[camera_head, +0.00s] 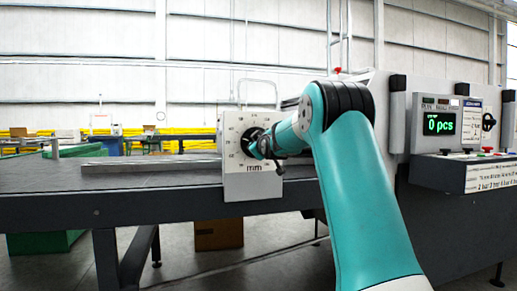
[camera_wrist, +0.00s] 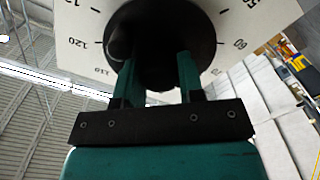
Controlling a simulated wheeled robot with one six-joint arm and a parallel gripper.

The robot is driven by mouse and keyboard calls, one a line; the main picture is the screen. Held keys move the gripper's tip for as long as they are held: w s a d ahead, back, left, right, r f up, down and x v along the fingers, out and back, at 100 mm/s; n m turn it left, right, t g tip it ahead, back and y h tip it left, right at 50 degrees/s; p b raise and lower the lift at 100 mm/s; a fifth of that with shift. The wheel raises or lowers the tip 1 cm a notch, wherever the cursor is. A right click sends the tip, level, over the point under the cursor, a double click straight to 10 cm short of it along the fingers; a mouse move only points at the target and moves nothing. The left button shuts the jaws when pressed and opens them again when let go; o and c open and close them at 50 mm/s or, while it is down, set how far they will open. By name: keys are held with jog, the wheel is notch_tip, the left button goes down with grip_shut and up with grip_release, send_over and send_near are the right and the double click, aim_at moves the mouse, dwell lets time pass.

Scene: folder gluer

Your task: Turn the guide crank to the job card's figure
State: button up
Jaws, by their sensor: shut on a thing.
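The guide crank (camera_head: 251,141) is a round black knob on a white dial plate (camera_head: 263,187) marked in mm, fixed to the front edge of the machine table. My gripper (camera_head: 268,148) reaches it from the right and is shut on the crank. In the wrist view, the two teal fingers of my gripper (camera_wrist: 157,75) reach up against the black crank (camera_wrist: 185,30), and the dial plate (camera_wrist: 255,20) shows figures around it, 120 among them. The exact setting is not readable. The job card may be the small sheet (camera_head: 471,122) at the right; its text is too small to read.
A control panel (camera_head: 435,123) with a green display reading 0 pcs stands at the right, above a row of buttons. A dark table (camera_head: 120,180) with a metal bar runs left. A cardboard box (camera_head: 218,235) lies under it.

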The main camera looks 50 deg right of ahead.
jog(key=shift+f+n+b, duration=0.25)
jog(key=shift+n+b, duration=0.2)
jog(key=shift+n, duration=1.15)
jog(key=o, duration=0.9)
jog(key=shift+r, duration=0.15)
jog(key=b+v, duration=0.1)
jog(key=v, duration=1.6)
jog(key=shift+s+a, duration=0.15)
jog(key=shift+a, duration=0.1)
